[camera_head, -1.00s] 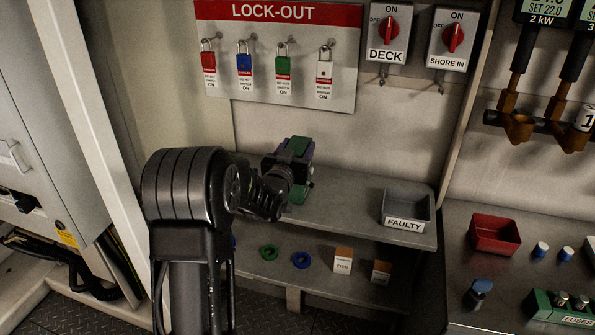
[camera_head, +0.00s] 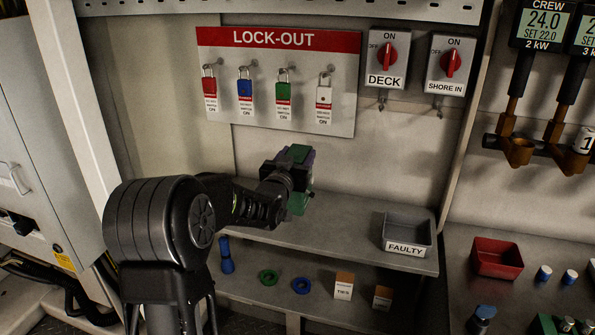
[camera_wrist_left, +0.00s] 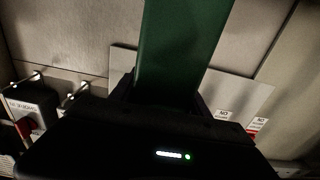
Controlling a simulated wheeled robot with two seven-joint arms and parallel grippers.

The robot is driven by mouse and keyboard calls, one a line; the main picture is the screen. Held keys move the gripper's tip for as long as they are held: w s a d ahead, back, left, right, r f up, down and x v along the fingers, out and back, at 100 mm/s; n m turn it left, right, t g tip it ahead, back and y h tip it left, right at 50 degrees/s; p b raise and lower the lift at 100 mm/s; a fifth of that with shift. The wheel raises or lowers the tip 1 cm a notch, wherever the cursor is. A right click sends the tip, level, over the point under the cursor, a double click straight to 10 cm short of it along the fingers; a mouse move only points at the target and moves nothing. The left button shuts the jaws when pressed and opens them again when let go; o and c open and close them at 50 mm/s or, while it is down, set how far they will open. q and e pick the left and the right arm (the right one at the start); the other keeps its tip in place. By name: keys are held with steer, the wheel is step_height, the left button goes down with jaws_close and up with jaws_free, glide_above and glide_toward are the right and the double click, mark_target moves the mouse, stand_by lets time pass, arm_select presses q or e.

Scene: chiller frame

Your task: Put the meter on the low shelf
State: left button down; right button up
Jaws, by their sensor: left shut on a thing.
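In the left wrist view the green body of the meter (camera_wrist_left: 182,50) rises from between the dark jaws. The low shelf (camera_head: 322,308) lies below the upper one, partly hidden by my left arm. My right gripper is not in view.
The low shelf holds a blue-handled thing (camera_head: 226,255), a green ring (camera_head: 268,277), a blue ring (camera_head: 301,286) and two small boxes (camera_head: 343,286). A grey FAULTY bin (camera_head: 407,232) stands on the upper shelf's right end. A red bin (camera_head: 497,257) is further right.

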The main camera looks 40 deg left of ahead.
arm_select(q)
step_height(320, 180, up, 5)
steer(key=shift+r, duration=0.1)
stand_by(0.7)
